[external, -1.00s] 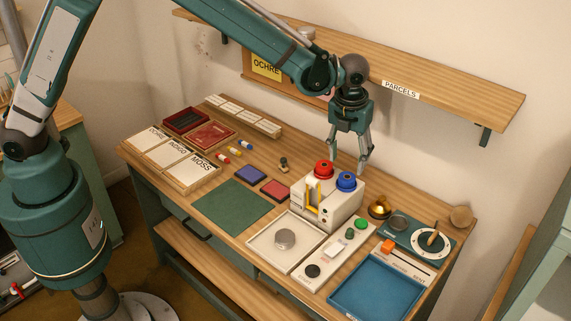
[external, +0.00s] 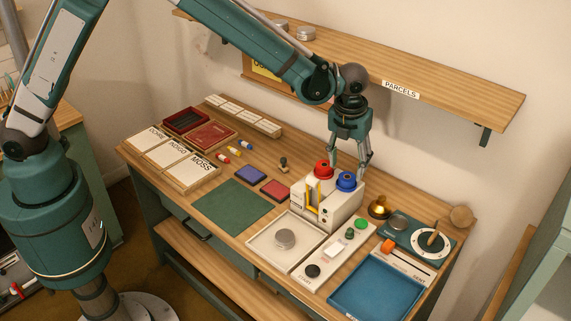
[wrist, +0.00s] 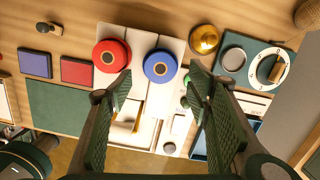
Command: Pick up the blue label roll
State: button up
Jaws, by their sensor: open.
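The blue label roll (external: 346,180) sits in the top of the white dispenser (external: 322,209), to the right of the red label roll (external: 324,170). In the wrist view the blue roll (wrist: 160,66) shows as a round disc with a dark-centred hub, and the red roll (wrist: 111,56) is to its left. My gripper (external: 350,174) is open and empty, pointing down, with its fingers close above or around the blue roll. In the wrist view my gripper's fingers (wrist: 160,85) are spread, with the blue roll between them in line of sight. Whether they touch it I cannot tell.
A brass pot (external: 379,207) and a teal dial plate (external: 425,236) stand right of the dispenser. A white tray (external: 262,248) and a blue tray (external: 340,302) lie in front. A wooden shelf (external: 450,93) runs along the wall behind my arm.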

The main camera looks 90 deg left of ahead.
aim_at(347, 177)
jog(key=shift+f, duration=0.1)
jog(key=shift+w+a+f, duration=0.15)
jog(key=shift+f, duration=1.1)
jog(key=shift+w+a+f, duration=0.15)
jog(key=shift+f, duration=1.1)
jog(key=c, duration=1)
